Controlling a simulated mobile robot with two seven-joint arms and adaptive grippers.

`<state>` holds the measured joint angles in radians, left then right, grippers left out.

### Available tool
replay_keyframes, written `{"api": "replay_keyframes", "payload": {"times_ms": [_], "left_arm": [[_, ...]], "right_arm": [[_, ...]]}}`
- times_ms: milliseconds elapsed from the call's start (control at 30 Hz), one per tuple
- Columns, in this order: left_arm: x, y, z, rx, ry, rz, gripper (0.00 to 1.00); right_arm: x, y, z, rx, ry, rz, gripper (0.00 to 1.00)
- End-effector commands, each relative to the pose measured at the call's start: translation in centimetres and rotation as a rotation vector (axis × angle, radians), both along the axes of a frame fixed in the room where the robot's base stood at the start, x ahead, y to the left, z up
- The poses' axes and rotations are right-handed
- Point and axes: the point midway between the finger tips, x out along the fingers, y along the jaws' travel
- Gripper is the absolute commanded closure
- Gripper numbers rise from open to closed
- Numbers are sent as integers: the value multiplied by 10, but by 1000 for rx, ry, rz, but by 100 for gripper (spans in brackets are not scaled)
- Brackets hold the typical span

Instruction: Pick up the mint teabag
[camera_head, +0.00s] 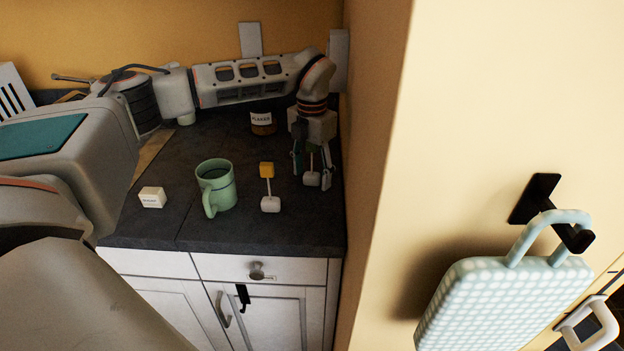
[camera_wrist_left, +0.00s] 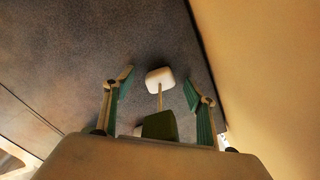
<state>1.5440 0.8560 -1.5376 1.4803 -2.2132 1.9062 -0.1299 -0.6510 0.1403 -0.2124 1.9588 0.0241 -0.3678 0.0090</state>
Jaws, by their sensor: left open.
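A teabag with a green tag, which I take to be the mint teabag (camera_head: 312,179), is on the dark counter near the right wall. In the left wrist view its white bag (camera_wrist_left: 160,77), string and dark green tag (camera_wrist_left: 160,125) show. My left gripper (camera_head: 311,176) points down over it. Its teal-padded fingers are open, one on each side of the teabag, with gaps visible in the left wrist view (camera_wrist_left: 159,81). The gripper partly hides the tag in the head view. My right gripper is in neither view.
A green mug (camera_head: 216,187), a small white box (camera_head: 153,197) and a labelled jar (camera_head: 262,124) stand on the counter. The yellow wall (camera_head: 366,150) is close on the right.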

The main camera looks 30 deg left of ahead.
Motion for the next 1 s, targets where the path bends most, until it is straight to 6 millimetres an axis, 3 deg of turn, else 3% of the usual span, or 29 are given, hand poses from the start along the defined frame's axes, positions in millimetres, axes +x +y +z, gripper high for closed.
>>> {"api": "replay_keyframes", "payload": {"times_ms": [200, 333, 367, 767, 1000], "left_arm": [[0, 0, -1, 0, -1, 0, 44], [0, 0, -1, 0, -1, 0, 75], [0, 0, -1, 0, -1, 0, 77], [0, 0, 1, 0, -1, 0, 77], [1, 0, 23, 0, -4, 1, 77]], "right_arm": [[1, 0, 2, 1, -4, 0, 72], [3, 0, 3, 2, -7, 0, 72], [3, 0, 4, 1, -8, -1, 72], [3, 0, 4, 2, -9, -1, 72], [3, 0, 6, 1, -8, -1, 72]]}}
